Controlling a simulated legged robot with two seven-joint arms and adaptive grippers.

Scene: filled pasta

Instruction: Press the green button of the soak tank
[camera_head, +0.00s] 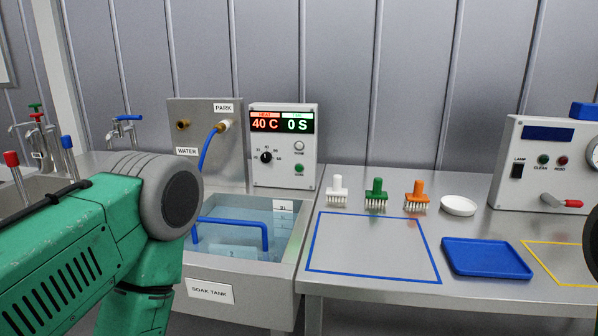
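The soak tank (210,291) is a metal basin of water at centre left, with a "SOAK TANK" label on its front. Its control box (258,176) stands behind it, with a display (281,122) reading 40 C and 0 S. The green button (299,169) is low on the box's right side, under a white button (299,146) and right of a black dial (267,157). Nothing touches the green button. My green left arm reaches in from the left and covers part of the tank's left side. Neither of my grippers shows.
A blue handle (235,222) arches over the water, and a blue hose (208,148) runs into it. White, green (376,192) and orange brushes, a white dish (458,205) and a blue tray (486,257) lie on the right counter. The blue-outlined area (370,246) is empty.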

